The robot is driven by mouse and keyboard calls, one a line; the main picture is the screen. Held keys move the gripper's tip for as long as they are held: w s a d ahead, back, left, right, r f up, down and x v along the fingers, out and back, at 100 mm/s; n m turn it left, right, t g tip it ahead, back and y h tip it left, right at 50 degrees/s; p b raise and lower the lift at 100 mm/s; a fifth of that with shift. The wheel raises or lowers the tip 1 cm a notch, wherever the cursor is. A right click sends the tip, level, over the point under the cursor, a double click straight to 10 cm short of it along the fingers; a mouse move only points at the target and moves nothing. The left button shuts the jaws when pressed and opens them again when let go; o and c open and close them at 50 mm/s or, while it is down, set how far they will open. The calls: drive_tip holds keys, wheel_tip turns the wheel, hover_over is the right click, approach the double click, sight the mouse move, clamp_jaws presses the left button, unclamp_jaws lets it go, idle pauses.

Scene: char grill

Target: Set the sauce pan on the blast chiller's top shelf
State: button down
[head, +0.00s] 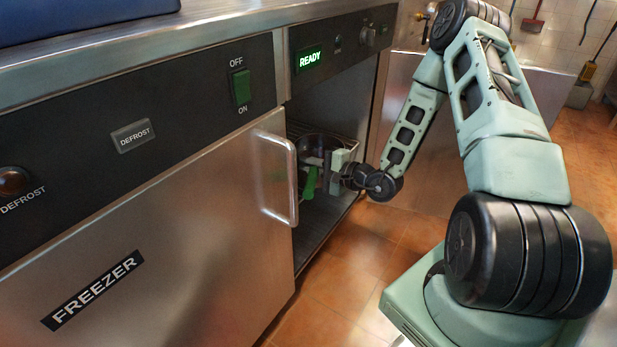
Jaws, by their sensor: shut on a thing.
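The sauce pan (318,142) is dark and round, and shows small inside the open cabinet under the READY display, at the level of the upper wire shelf (350,143). I take this cabinet as the blast chiller (338,52). My gripper (325,172) is at the cabinet opening, in front of the pan, and is shut on the pan. A green part (309,183) hangs at the gripper; I cannot tell if it is the pan's handle. The fingers hide part of the pan. I cannot tell whether the pan touches the shelf.
A closed freezer door (150,235) with a protruding metal handle (285,180) stands just left of the opening. The cabinet's lower space (315,215) looks empty. Tiled floor (340,285) lies clear in front. A blue object (80,15) sits on the counter above.

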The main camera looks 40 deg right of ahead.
wheel_tip(320, 180, down, 3)
drive_tip(key=shift+a+r+b, duration=0.1)
drive_tip(key=shift+a+b, duration=0.05)
drive_tip(key=shift+b, duration=0.6)
drive_tip(key=shift+f, duration=0.2)
drive_tip(key=c, duration=1.5)
unclamp_jaws()
